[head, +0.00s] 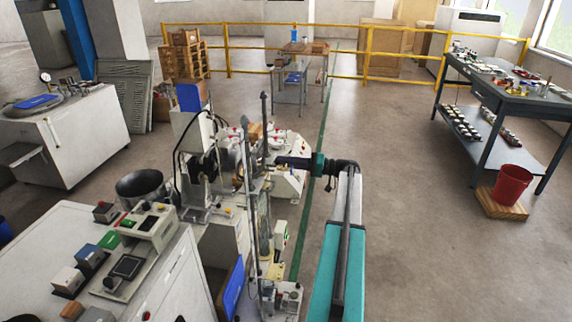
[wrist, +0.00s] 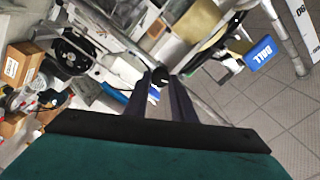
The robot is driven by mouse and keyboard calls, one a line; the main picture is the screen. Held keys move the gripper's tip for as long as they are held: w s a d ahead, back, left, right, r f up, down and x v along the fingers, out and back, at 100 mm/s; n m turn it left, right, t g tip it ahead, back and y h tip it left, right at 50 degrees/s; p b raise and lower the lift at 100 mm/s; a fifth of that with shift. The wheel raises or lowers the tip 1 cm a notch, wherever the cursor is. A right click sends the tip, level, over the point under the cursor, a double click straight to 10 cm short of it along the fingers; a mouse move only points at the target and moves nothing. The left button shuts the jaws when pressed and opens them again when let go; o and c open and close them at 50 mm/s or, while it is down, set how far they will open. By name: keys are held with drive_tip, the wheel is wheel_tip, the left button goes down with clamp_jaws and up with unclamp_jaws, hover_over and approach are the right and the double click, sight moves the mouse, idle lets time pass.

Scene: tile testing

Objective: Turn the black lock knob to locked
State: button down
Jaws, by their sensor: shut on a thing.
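The black lock knob (wrist: 161,76) shows in the wrist view as a small dark round piece between the tips of my two dark fingers. My gripper (wrist: 161,84) is shut on it. In the head view, my gripper (head: 268,160) reaches left from the teal wrist into the testing machine (head: 225,195). There the knob cannot be told apart from the machine's dark parts. The knob's turn angle and any lock marking are too small to tell.
Upright metal rods (head: 248,190) stand close to my gripper on the machine. A white cabinet (head: 70,260) with a control box is at the lower left. A dark workbench (head: 490,90) and a red bucket (head: 512,184) stand at the right. The floor between is clear.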

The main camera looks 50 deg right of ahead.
drive_tip(key=m, duration=0.4)
drive_tip(key=shift+a+m+p, duration=0.1)
drive_tip(key=shift+m+p, duration=0.2)
drive_tip(key=shift+m, duration=0.1)
drive_tip(key=c, duration=2.5)
unclamp_jaws()
drive_tip(key=shift+c, duration=0.2)
clamp_jaws()
drive_tip(key=o, duration=1.1)
unclamp_jaws()
drive_tip(key=shift+c, duration=0.2)
drive_tip(key=shift+s, duration=0.1)
drive_tip(key=b+v, duration=0.2)
drive_tip(key=v, duration=1.1)
drive_tip(key=shift+s, duration=0.3)
drive_tip(key=shift+f, duration=0.1)
